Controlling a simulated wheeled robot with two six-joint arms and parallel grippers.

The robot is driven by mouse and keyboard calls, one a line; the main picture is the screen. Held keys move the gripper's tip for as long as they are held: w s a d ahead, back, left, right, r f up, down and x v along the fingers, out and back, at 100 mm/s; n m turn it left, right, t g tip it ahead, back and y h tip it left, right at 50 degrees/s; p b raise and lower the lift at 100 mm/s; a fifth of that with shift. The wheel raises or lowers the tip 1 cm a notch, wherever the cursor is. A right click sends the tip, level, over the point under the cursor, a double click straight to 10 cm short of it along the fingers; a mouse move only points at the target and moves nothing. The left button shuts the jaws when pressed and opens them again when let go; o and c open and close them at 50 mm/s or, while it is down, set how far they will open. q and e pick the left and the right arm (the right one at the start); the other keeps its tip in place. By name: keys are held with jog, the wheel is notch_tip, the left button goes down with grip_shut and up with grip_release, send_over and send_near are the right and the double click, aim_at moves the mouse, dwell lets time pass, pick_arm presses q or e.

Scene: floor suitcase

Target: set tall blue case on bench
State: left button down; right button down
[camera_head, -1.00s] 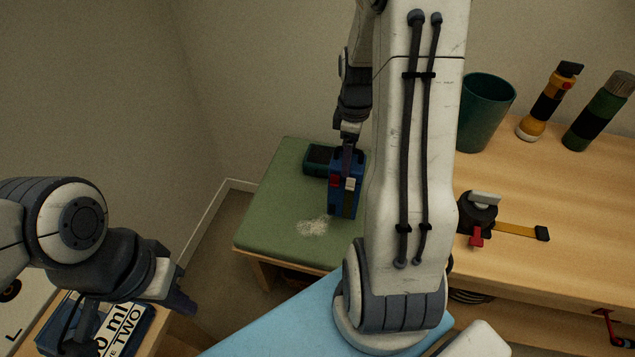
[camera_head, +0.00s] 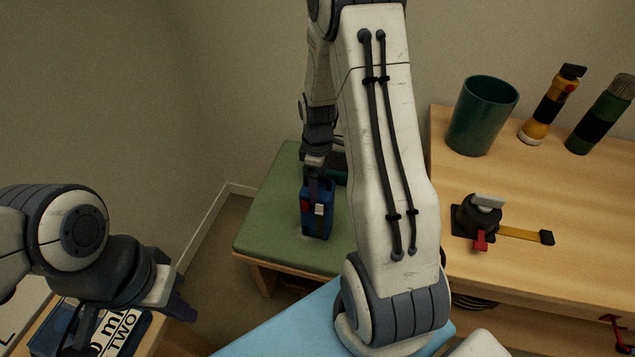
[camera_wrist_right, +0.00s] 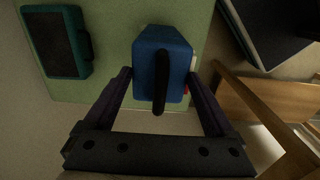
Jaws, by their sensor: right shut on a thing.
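The tall blue case (camera_head: 317,222) stands upright at the green-topped bench (camera_head: 272,215) in the head view, with a red and a white patch near its top. In the right wrist view the blue case (camera_wrist_right: 163,62) shows from above with its dark handle, between the two fingers. My right gripper (camera_head: 318,180) is shut on the case from above. Whether the case's base touches the bench top cannot be told. My left gripper (camera_head: 180,300) is at the lower left, away from the bench; its fingers are too unclear to judge.
A dark green case (camera_wrist_right: 58,42) lies on the bench beside the blue one. The wooden workbench (camera_head: 590,215) at right holds a green cup (camera_head: 483,115), two flashlights and a black tool with a yellow strap. A blue surface (camera_head: 280,325) is in front.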

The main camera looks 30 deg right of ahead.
grip_release()
jog(key=shift+f, duration=0.1)
notch_tip(320, 180, up, 12)
jog(key=p, duration=0.2)
jog(key=s+a+r, duration=0.3)
jog(key=s+a, duration=0.1)
jog(key=a, duration=0.5)
jog(key=s+a+r, duration=0.2)
jog(key=s+a, duration=0.1)
jog(key=a, duration=0.6)
jog(key=s+a, duration=0.4)
jog(key=s, duration=0.3)
jog(key=s+a+r+m+y, duration=0.1)
jog(key=s+a, duration=0.3)
jog(key=s, duration=0.2)
jog(key=shift+s+r, duration=0.3)
jog(key=shift+s, duration=0.1)
